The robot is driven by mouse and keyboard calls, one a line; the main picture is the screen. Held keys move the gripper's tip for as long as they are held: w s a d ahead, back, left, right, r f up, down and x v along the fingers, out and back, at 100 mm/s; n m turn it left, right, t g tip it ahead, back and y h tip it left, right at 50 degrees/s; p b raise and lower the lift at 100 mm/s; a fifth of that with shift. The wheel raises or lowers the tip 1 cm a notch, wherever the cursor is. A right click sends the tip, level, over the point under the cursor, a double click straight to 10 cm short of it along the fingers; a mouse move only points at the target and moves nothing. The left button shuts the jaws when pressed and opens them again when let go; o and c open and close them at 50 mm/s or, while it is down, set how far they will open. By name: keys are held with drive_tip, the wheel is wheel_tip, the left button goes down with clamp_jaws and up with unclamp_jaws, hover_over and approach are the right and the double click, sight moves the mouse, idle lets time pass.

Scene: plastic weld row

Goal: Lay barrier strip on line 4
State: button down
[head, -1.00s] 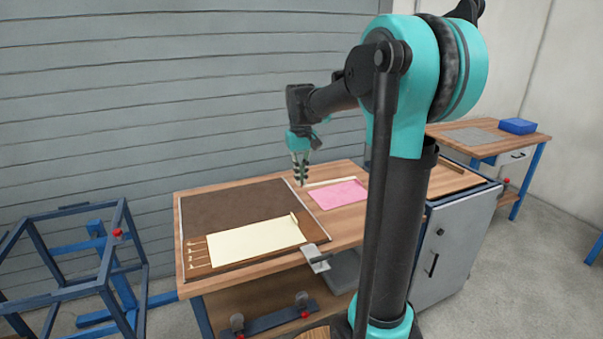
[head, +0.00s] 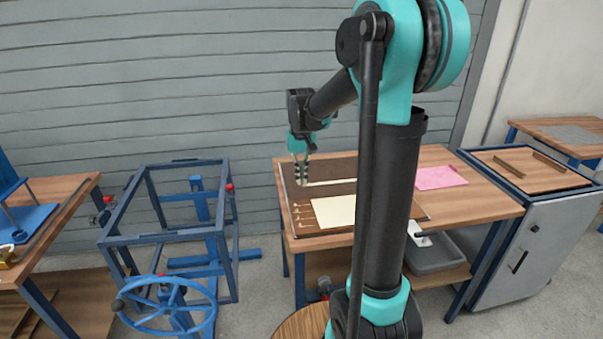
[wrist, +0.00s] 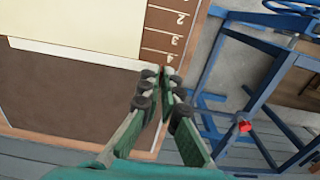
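My gripper (head: 302,182) is shut on one end of a pale barrier strip (head: 335,183) above the left part of the dark board (head: 290,190). In the wrist view the strip (wrist: 80,55) runs left from between the fingertips (wrist: 160,77), along the edge of the cream sheet (wrist: 70,25). The board's marked lines show in the wrist view, with label 4 (wrist: 164,54) beside the strip's held end. I cannot tell whether the strip touches the board. In the head view my arm hides part of the cream sheet (head: 332,211).
A pink sheet (head: 440,177) lies right of the board on the wooden table. A blue frame (head: 165,233) with a handwheel (head: 165,306) stands left of it.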

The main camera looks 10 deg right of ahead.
drive_tip(key=shift+a+f, duration=0.1)
drive_tip(key=shift+f, duration=2.5)
drive_tip(key=shift+f, duration=1.3)
idle(0.9)
drive_tip(key=c, duration=1.2)
unclamp_jaws()
